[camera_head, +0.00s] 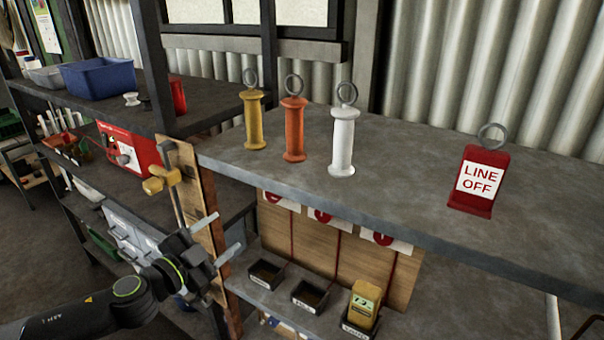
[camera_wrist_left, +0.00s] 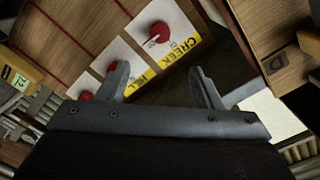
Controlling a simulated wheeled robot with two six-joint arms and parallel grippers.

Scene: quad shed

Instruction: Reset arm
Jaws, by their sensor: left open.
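My left gripper (camera_head: 236,238) comes in from the lower left, its jaws apart and empty, beside a wooden post (camera_head: 205,215). It also shows in the left wrist view (camera_wrist_left: 160,72), with both fingers apart and nothing between them. A yellow-handled lever (camera_head: 162,180) with a metal rod stands by the post, just above my left wrist. Beyond the fingers in the wrist view are white plates with red knobs; one plate (camera_wrist_left: 163,32) has a yellow label reading CREEK. My right gripper is not in view.
A grey shelf (camera_head: 400,185) holds yellow (camera_head: 254,120), orange (camera_head: 294,130) and white (camera_head: 342,143) ringed posts and a red LINE OFF block (camera_head: 480,180). Below are small black trays (camera_head: 310,295), one with a yellow block (camera_head: 363,303). A blue bin (camera_head: 98,78) stands left.

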